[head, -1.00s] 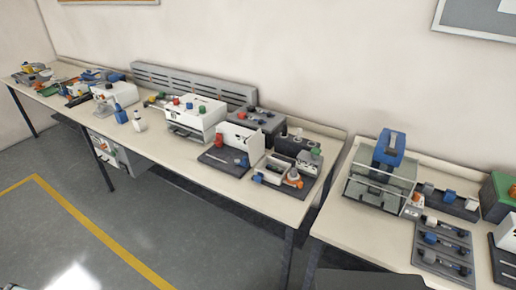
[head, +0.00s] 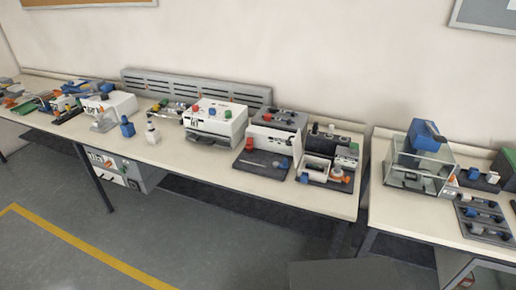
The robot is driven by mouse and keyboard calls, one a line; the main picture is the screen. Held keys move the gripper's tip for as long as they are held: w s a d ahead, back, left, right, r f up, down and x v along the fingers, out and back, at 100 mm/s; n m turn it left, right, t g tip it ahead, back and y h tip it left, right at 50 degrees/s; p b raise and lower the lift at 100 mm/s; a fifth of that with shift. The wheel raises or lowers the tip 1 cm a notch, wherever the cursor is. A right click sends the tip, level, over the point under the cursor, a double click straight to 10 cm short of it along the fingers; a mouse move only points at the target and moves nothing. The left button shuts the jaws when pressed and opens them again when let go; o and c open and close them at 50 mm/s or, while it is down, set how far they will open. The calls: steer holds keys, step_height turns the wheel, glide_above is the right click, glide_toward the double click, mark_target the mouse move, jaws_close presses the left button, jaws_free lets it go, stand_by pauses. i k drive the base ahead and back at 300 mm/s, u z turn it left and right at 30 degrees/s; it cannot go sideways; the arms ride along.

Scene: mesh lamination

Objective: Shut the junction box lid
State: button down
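I cannot tell for certain which item is the junction box. One candidate is the grey cabinet (head: 137,176) under the left bench, with a pale front panel (head: 108,163) carrying small coloured controls. Another is the small open-topped white box (head: 315,169) on a dark base near the right end of that bench. A white upright panel (head: 275,139) stands just left of it, behind a dark plate (head: 256,172). Whether any of these is the lid is too small to tell. My gripper is out of view.
The left bench (head: 185,158) carries several devices, including a white machine (head: 214,118) with coloured knobs. A gap separates it from the right bench (head: 400,212), which holds a clear case (head: 418,168) with a blue top. The grey floor (head: 190,235) in front is open.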

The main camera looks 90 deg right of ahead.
mark_target(297, 146)
steer(key=i, duration=1.45)
steer(key=z, duration=4.35)
steer(key=i, duration=1)
steer(key=u, duration=2.15)
steer(key=i, duration=0.1)
steer(key=z, duration=0.05)
